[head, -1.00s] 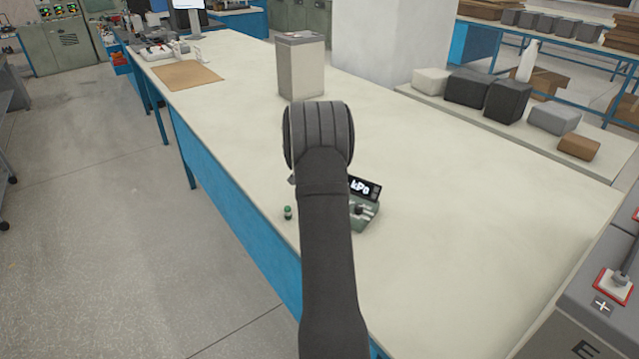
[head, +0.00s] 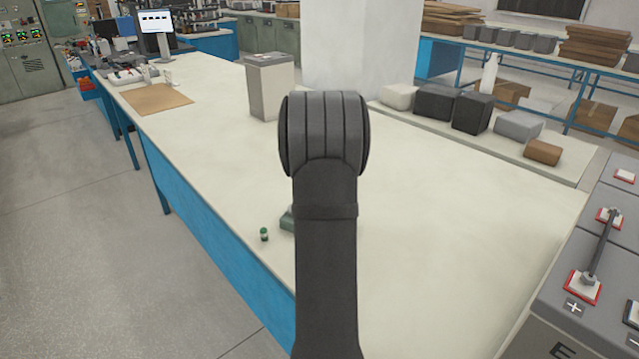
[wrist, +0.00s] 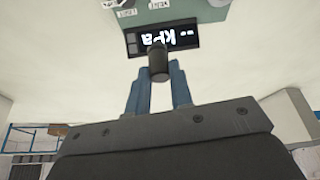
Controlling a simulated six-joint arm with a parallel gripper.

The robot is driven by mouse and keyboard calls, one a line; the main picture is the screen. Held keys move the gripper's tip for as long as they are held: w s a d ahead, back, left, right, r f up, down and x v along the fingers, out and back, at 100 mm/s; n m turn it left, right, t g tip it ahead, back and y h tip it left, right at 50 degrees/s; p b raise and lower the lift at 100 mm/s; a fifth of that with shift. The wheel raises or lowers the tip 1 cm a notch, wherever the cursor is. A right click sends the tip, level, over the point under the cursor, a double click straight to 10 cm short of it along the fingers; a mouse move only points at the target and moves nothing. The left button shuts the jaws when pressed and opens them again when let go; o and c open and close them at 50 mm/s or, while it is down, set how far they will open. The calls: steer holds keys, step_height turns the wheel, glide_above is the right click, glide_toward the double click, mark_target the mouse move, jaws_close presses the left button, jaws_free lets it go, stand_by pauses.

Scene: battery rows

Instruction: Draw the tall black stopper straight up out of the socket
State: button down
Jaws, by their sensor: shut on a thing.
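The black stopper (wrist: 158,64) is a short-looking dark cylinder in the wrist view. It sits between the blue fingertips of my gripper (wrist: 158,76), which is shut on it. Behind it is a green instrument (wrist: 185,12) with a dark display (wrist: 182,38) reading "kPa" and labelled knobs. No socket can be made out, and I cannot tell whether the stopper's end is inside one. In the head view my arm hides the gripper and stopper; only an edge of the green instrument (head: 287,219) shows beside the arm.
A small green-capped vial (head: 264,235) stands near the left edge of the pale bench (head: 440,240). A grey bin (head: 270,86) stands farther back. Several grey and brown blocks (head: 473,113) line a ledge at right. A grey battery case (head: 560,325) is at lower right.

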steer(key=shift+r, duration=2.15)
steer(key=shift+s+f, duration=0.1)
